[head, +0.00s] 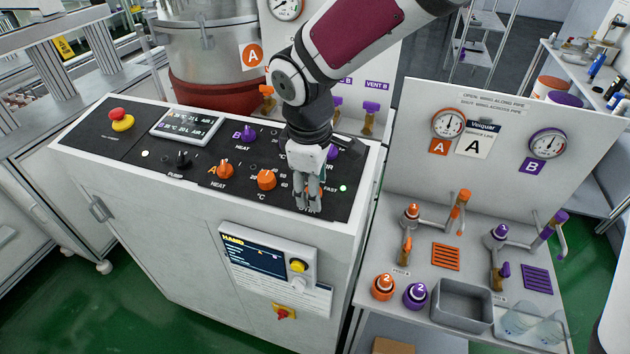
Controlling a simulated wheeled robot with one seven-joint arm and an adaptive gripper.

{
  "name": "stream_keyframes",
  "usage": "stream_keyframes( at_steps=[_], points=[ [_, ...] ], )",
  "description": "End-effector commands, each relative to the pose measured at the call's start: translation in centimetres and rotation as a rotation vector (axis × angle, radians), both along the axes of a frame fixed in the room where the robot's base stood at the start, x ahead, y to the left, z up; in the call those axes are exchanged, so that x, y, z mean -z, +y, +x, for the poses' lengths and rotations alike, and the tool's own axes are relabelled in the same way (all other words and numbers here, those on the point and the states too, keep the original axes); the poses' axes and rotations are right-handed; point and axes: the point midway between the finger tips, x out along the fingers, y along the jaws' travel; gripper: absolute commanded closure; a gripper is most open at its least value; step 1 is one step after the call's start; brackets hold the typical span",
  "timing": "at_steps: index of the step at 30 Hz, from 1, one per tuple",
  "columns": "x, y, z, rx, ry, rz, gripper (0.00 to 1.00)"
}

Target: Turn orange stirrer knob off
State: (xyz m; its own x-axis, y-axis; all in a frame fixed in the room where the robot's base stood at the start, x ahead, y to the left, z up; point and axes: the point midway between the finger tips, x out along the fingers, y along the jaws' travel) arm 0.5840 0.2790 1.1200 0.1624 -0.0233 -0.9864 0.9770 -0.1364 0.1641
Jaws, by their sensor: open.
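My gripper (308,206) points down over the right end of the black control panel (137,142), with its fingers low at the panel surface near the front edge. It is open. An orange heat knob (225,170) and an orange °C knob (267,180) show to the left of my fingers. A purple knob (333,153) shows behind them. A green light (343,188) is lit right of the gripper.
A red-yellow stop button (122,120), a display (187,125) and a black pump knob (182,160) are on the panel's left. A steel tank (210,60) stands behind. At right, a bench carries valves and a grey bin (462,302).

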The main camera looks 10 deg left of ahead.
Motion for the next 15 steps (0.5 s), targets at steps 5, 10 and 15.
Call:
stream_keyframes(
  at_steps=[5, 10, 15],
  points=[
    [-0.03, 0.00, 0.00, 0.000, 0.000, 0.000, 0.85],
    [-0.04, 0.01, -0.01, 0.000, 0.000, 0.000, 0.99],
    [-0.04, 0.00, 0.00, -0.015, 0.000, -0.002, 0.99]
  ],
)
